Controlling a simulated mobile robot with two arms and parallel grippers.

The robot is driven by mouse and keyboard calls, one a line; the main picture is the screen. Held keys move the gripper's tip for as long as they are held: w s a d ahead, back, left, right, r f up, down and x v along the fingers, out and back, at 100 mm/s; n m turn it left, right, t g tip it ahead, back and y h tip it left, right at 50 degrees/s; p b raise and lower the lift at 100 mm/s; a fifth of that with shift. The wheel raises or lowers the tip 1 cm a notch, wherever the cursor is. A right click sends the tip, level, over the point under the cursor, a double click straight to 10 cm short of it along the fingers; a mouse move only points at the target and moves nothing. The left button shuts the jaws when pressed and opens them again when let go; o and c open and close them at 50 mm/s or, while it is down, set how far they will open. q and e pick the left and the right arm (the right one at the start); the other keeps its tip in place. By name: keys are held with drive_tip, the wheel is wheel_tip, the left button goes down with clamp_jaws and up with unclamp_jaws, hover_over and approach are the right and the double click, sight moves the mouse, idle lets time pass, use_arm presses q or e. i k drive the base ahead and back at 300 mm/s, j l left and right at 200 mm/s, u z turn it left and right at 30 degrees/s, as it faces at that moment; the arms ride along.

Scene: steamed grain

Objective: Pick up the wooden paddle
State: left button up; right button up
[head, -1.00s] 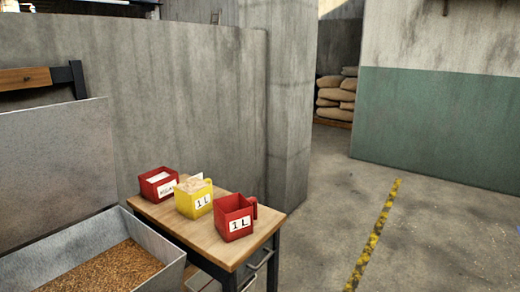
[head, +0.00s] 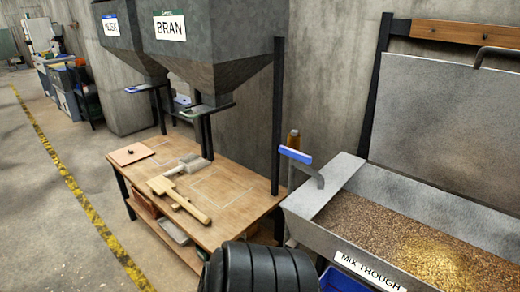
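The wooden paddle (head: 179,199) lies on the wooden bench (head: 232,188) in the head view, left of the middle. Its broad pale end points to the back left and its handle runs toward the front right edge of the bench. A grey metal scoop (head: 193,166) lies just behind it. Neither of my grippers shows in the view, and nothing is seen holding the paddle.
Grey hoppers, one labelled BRAN (head: 212,50), hang over the back of the bench. A dark post (head: 278,125) stands at its right. The mix trough (head: 345,235) with grain is on the right. A black ribbed form covers the bottom middle. Floor at left is clear.

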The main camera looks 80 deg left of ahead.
sight(160, 184)
drive_tip(key=u, duration=3.45)
